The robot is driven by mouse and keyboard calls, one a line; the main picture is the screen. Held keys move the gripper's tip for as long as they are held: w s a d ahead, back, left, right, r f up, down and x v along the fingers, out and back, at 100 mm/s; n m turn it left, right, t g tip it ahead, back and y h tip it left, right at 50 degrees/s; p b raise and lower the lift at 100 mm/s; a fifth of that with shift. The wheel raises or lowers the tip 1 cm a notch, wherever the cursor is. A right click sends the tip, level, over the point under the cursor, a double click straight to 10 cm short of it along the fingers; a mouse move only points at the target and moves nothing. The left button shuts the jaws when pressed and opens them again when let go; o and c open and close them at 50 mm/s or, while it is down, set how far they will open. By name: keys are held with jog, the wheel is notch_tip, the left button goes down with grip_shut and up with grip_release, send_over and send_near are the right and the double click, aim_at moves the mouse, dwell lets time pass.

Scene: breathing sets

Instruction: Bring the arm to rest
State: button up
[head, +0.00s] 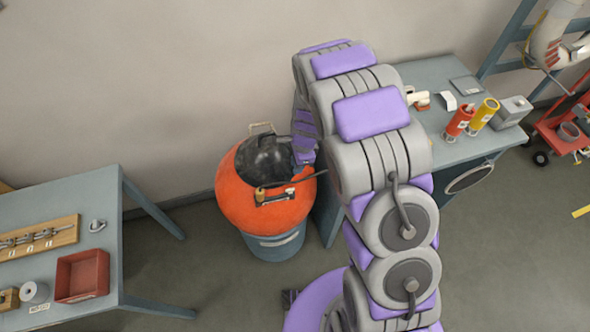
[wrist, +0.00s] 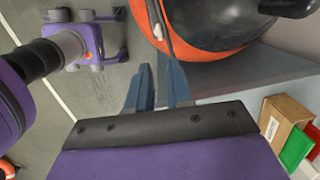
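My arm is purple and grey and rises in front of me in the head view, bent over toward the wall. Its end (head: 304,150) hangs beside the right side of an orange vessel with a black top; the fingertips are hard to make out there. In the wrist view my gripper (wrist: 159,70) shows two blue fingers with a narrow gap between them and nothing seen held. The orange vessel (head: 235,190) also shows in the wrist view (wrist: 205,48), just beyond the fingertips. I cannot tell whether they touch it.
The orange vessel stands on a blue-grey drum (head: 275,245). A workbench (head: 425,78) behind my arm holds red and yellow cylinders and a grey box. A table (head: 95,185) at left bears a red tray (head: 82,276). A red cart (head: 560,130) stands far right. Floor between is clear.

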jog(key=shift+d+r, duration=0.1)
jog(key=shift+r, duration=0.6)
